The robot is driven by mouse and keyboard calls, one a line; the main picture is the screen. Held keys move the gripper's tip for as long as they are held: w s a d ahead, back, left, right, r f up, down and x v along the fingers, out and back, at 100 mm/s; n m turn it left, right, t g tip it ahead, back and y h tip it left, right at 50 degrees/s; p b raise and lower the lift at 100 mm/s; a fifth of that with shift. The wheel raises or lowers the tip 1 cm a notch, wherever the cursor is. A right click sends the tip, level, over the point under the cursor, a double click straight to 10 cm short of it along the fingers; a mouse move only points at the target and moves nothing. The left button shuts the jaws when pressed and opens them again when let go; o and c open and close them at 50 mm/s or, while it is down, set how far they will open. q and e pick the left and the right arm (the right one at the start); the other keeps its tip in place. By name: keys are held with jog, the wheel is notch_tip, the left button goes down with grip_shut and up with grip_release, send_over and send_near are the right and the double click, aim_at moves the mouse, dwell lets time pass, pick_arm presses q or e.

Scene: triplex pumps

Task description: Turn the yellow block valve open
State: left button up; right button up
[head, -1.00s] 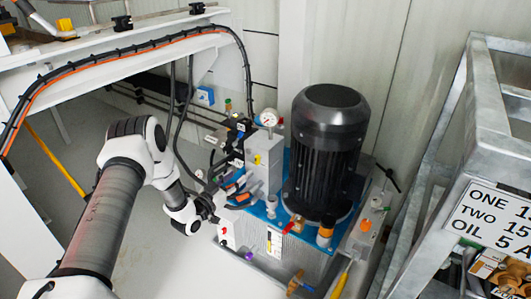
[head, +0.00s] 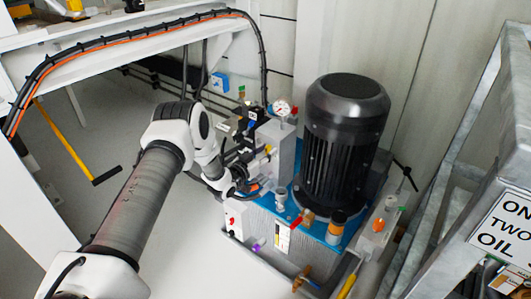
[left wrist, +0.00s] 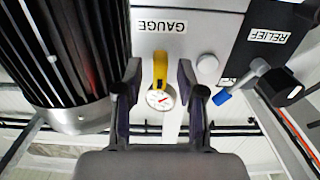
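The yellow valve lever (left wrist: 160,68) sits on the grey block under the GAUGE label in the left wrist view. It stands between the two fingers of my left gripper (left wrist: 160,88), which are apart with a gap visible on each side. In the head view my left gripper (head: 248,168) is at the left face of the grey valve block (head: 279,146), and the lever shows as a small yellow spot (head: 268,149). The pressure gauge (head: 281,108) stands on top of the block; its dial (left wrist: 160,98) shows between the fingers. My right gripper is not in view.
A black motor (head: 345,140) stands right of the block. Red (head: 296,222) and orange-capped (head: 337,222) fittings are in front. A metal frame (head: 450,190) stands right.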

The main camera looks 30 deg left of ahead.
pick_arm(q)
grip_shut()
jog(key=shift+n, duration=0.4)
jog(key=shift+n+b, duration=0.6)
jog(key=shift+n, duration=0.3)
jog(key=n+b, duration=0.1)
jog(key=n, duration=0.3)
jog(key=shift+a+f+n+b, duration=0.1)
jog(key=shift+n+b, duration=0.2)
jog(key=shift+b, duration=0.05)
jog(key=n+b, duration=0.4)
jog(key=n, duration=0.6)
jog(key=shift+a+n, duration=0.1)
jog(key=shift+n, duration=0.2)
